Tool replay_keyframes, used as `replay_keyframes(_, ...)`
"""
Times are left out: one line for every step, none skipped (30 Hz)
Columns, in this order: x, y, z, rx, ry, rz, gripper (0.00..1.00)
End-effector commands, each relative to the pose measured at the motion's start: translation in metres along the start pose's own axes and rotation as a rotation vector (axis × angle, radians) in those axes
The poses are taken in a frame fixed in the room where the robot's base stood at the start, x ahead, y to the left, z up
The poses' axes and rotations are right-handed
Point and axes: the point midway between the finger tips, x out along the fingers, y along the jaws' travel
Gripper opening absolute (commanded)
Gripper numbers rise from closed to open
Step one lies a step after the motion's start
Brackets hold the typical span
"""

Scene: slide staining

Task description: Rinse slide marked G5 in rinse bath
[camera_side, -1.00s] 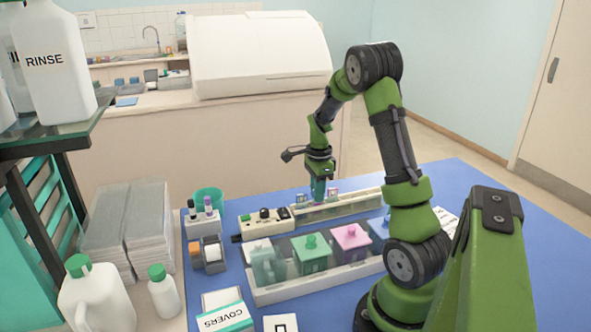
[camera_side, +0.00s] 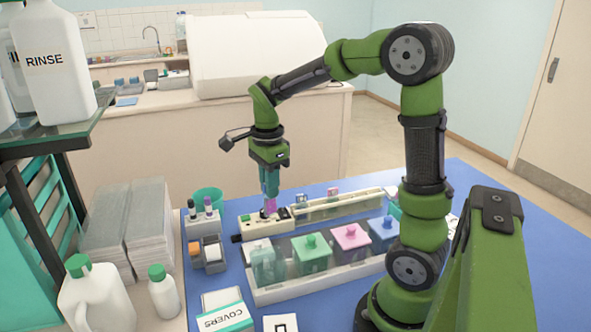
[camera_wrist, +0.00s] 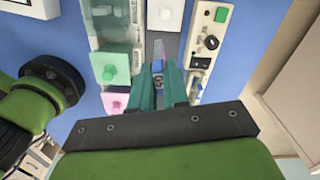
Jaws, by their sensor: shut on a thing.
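My gripper (camera_side: 270,197) is shut on a slide (camera_side: 270,207), which looks pinkish-purple below the fingertips. In the wrist view my gripper (camera_wrist: 158,74) holds the slide by its label end (camera_wrist: 158,68); the marking is too small to read surely. The slide is above the table, near the cream control box. No bath label is legible, so I cannot tell which is the rinse bath.
The cream control box (camera_side: 262,229) with knobs lies behind the baths.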

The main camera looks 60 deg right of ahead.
Motion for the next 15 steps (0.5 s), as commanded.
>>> replay_keyframes(0.000,0.017,0.019,-0.013,-0.001,-0.002,0.00)
replay_keyframes(0.001,0.026,0.028,-0.006,0.000,0.000,0.00)
replay_keyframes(0.003,0.038,0.038,0.000,0.000,0.000,0.00)
replay_keyframes(0.004,0.046,0.044,0.011,0.000,-0.001,0.00)
replay_keyframes(0.005,0.054,0.050,0.020,0.000,-0.001,0.00)
replay_keyframes(0.007,0.064,0.055,0.044,0.001,-0.001,0.00)
replay_keyframes(0.009,0.071,0.058,0.060,0.001,0.000,0.00)
replay_keyframes(0.011,0.075,0.059,0.082,0.001,-0.001,0.00)
replay_keyframes(0.013,0.080,0.060,0.109,0.001,0.000,0.00)
replay_keyframes(0.015,0.082,0.060,0.135,0.001,0.000,0.00)
replay_keyframes(0.017,0.084,0.060,0.155,0.001,0.000,0.00)
replay_keyframes(0.018,0.085,0.059,0.184,0.000,0.000,0.00)
replay_keyframes(0.019,0.085,0.059,0.202,0.000,0.000,0.00)
replay_keyframes(0.019,0.085,0.058,0.218,0.000,0.000,0.00)
replay_keyframes(0.019,0.084,0.058,0.235,0.000,0.000,0.00)
